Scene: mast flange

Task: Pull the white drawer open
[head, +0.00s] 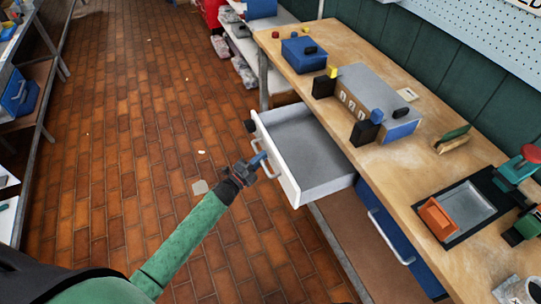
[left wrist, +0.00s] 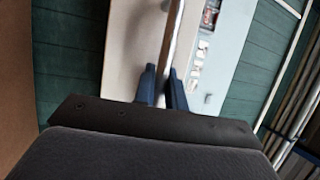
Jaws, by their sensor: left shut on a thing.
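The white drawer (head: 279,165) stands well out from under the wooden workbench, and its grey inside looks empty. Its pale bar handle (head: 258,132) runs along the outside of the front panel. My left gripper (head: 260,164) reaches in from the lower left and is shut on this handle, near its lower end. In the left wrist view, the two dark blue fingers (left wrist: 162,88) stand on either side of a long bar (left wrist: 171,45). The exact contact is partly hidden by the fingers. My right gripper is not in view.
The workbench top (head: 330,120) holds a grey box (head: 375,95), a blue box (head: 303,54) and an orange block (head: 437,217). A blue drawer (head: 395,240) sits shut beside the white one. The brick floor (head: 130,130) left of the drawer is mostly clear.

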